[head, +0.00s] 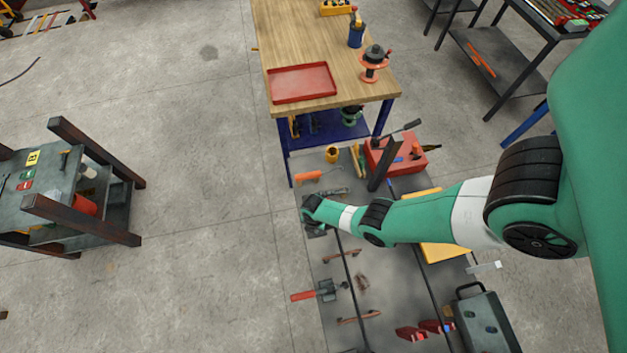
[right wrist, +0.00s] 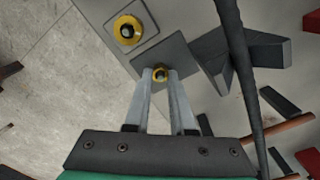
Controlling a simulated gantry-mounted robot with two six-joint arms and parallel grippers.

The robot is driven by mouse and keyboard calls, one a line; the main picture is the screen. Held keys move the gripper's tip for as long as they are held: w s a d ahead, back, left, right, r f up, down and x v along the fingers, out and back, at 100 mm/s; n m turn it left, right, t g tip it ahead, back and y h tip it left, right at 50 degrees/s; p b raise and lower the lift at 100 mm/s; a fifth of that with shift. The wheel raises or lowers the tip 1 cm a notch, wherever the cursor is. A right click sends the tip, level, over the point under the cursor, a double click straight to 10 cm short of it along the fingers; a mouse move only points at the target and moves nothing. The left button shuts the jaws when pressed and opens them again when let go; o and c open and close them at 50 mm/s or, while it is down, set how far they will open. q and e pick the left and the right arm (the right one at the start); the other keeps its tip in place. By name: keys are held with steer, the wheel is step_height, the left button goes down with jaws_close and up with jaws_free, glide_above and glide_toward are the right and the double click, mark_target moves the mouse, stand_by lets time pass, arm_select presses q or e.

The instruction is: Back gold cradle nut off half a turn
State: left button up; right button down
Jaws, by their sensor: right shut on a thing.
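A small gold nut (right wrist: 160,70) on a dark square plate (right wrist: 160,52) sits between the two fingertips in the right wrist view. My right gripper (right wrist: 161,77) is shut on this nut, with one finger on each side. A second gold nut (right wrist: 128,29) sits on a lighter plate just beyond it, apart from the fingers. In the head view my right arm reaches in from the right, and its wrist hides the fingertips and the held nut. My left gripper is not in view.
A dark bar (right wrist: 238,75) runs close to the right of the fingers. In the head view, a red-handled tool (head: 303,295), a red box (head: 400,155) and a grey case (head: 484,322) lie around the arm.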

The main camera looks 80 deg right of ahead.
steer(key=shift+n, duration=0.5)
steer(key=c, duration=0.8)
jaws_free()
steer(key=shift+o, duration=0.2)
steer(key=shift+r, duration=0.1)
step_height(320, 180, up, 11)
steer(key=p, duration=1.1)
steer(key=shift+r+p, duration=0.2)
steer(key=shift+p, duration=0.15)
